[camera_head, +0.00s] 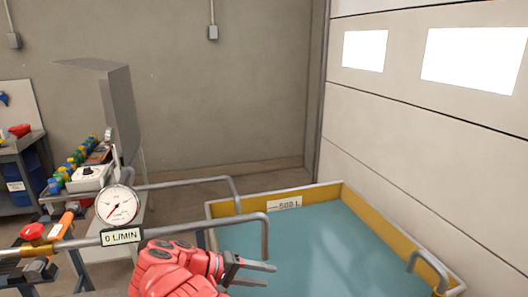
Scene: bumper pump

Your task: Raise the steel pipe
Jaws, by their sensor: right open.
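A grey steel pipe (200,229) runs level from the gauge at left and bends down at its right end, over the near left edge of the tank. A second grey pipe (190,183) of like shape lies behind it. My right gripper (270,275) is red with dark fingers. It is open and empty, just below the near pipe's bent end, apart from it in the picture. I cannot tell the depth between them. My left gripper is not in view.
A blue-green tank (330,245) with yellow inner walls and a "500 L" label fills the lower right; a bent rail (430,262) sits at its right edge. A round gauge (116,205) stands above a "0 L/MIN" sign (122,237). A red knob (32,231) is at left.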

